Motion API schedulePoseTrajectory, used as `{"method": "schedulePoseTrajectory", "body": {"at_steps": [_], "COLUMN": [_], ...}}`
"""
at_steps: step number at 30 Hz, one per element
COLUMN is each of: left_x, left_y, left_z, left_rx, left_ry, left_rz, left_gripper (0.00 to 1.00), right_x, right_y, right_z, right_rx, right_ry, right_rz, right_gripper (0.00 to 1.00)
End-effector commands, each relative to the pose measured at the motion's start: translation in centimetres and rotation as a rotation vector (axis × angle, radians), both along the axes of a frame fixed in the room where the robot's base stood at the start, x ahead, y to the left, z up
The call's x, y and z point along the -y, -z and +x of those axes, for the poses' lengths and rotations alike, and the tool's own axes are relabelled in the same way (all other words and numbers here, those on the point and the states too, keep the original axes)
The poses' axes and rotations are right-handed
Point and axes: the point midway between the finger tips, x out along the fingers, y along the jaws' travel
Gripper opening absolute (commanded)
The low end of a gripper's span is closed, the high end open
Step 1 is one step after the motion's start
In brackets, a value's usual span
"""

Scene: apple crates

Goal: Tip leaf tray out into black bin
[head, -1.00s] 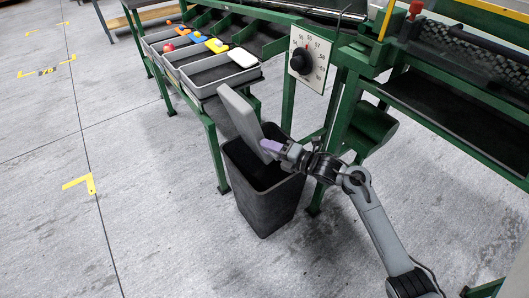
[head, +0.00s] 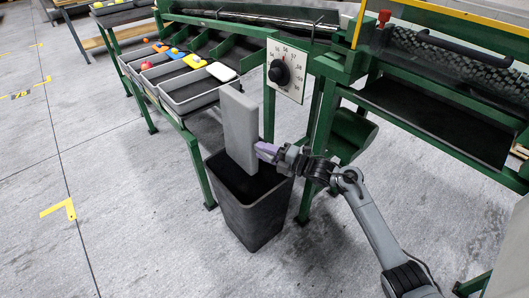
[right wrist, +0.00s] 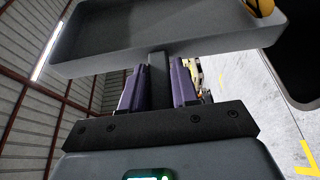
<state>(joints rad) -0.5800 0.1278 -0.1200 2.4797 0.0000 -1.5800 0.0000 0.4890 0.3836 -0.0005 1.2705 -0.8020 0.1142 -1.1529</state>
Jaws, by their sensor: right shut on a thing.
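The grey leaf tray (head: 240,130) stands on edge, nearly upright, over the mouth of the black bin (head: 250,222). My right gripper (head: 264,152), with purple fingers, is shut on the tray at its right side, just above the bin's rim. In the right wrist view the fingers (right wrist: 158,85) close on a grey tab below the tray's wall (right wrist: 160,58). My left gripper is not in view.
Grey trays (head: 198,89) with coloured items stand on the green sorting bench (head: 195,150) behind the bin. A dial plate (head: 285,69) and green bench legs are close behind my gripper. The floor left of the bin is clear.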

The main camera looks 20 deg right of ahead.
Motion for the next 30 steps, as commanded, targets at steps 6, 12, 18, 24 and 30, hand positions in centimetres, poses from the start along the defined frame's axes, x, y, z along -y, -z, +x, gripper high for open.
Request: {"method": "schedulePoseTrajectory", "body": {"at_steps": [6,12,18,24,30], "left_x": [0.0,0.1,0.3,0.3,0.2], "left_y": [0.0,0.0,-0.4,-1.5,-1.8], "left_z": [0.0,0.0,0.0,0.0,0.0], "left_rx": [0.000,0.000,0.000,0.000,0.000], "left_ry": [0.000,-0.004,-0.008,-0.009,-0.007], "left_rz": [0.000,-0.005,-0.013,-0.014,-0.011], "left_gripper": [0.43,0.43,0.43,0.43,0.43], "right_x": [0.0,0.0,0.0,-0.1,0.0], "right_y": [-0.1,-0.1,-0.4,-1.2,-1.3], "right_z": [0.0,0.0,0.0,0.0,0.0], "right_rx": [0.003,0.003,-0.008,-0.060,-0.085], "right_ry": [0.000,0.000,0.000,-0.001,-0.001], "right_rz": [0.000,0.000,0.032,0.206,0.287], "right_gripper": [0.00,0.00,0.00,0.00,0.00]}}
